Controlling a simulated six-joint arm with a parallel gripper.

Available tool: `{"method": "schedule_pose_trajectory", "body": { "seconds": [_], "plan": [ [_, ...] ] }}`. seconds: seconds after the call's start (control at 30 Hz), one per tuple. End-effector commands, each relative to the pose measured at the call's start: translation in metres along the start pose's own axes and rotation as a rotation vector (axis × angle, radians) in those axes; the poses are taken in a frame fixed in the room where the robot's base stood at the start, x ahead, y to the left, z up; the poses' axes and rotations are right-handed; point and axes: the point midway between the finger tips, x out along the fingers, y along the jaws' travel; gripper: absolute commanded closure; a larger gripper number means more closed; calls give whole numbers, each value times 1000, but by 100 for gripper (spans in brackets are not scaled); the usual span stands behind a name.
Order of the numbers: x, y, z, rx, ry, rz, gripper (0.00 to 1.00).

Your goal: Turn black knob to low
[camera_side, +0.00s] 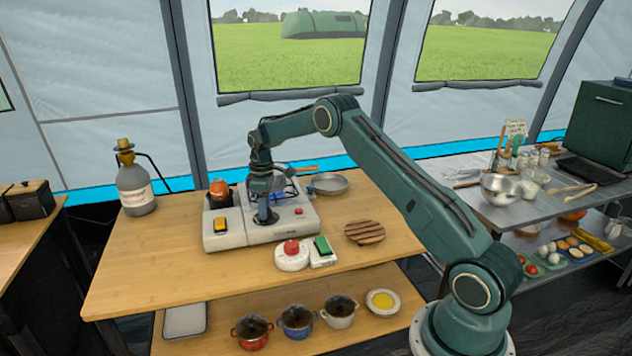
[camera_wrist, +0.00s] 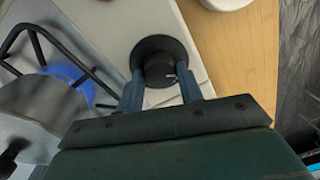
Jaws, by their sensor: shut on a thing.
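The black knob (camera_wrist: 150,48) is on the pale front panel of the stove (camera_wrist: 115,22) in the wrist view. It is round with a raised grip and a small white mark on its near right side. My gripper (camera_wrist: 161,88) is shut on the knob, one finger on each side. In the side view my gripper (camera_side: 265,212) points down at the front of the stove (camera_side: 238,238) and largely hides the knob. A blue flame (camera_wrist: 66,74) burns under a metal pot (camera_wrist: 40,112) on the burner. Any low marking is not readable.
A red-topped white device (camera_side: 292,258), a green-topped block (camera_side: 322,249) and a wooden trivet (camera_side: 365,232) lie nearby. The table's left front is clear.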

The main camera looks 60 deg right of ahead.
Motion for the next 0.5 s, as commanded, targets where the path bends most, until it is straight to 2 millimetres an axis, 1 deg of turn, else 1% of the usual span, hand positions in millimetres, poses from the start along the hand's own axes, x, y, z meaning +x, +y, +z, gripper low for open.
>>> {"method": "schedule_pose_trajectory", "body": {
  "seconds": [0.3, 0.33, 0.37, 0.4, 0.43, 0.5],
  "plan": [
    [-2, 0, -1, -1, 2, 2, 86],
    [-2, 0, -1, -1, 2, 2, 60],
    [-2, 0, -1, -1, 2, 2, 54],
    [-2, 0, -1, -1, 2, 2, 46],
    [-2, 0, -1, -1, 2, 2, 42],
    [-1, 0, 0, -1, 1, 2, 42]
  ]
}}
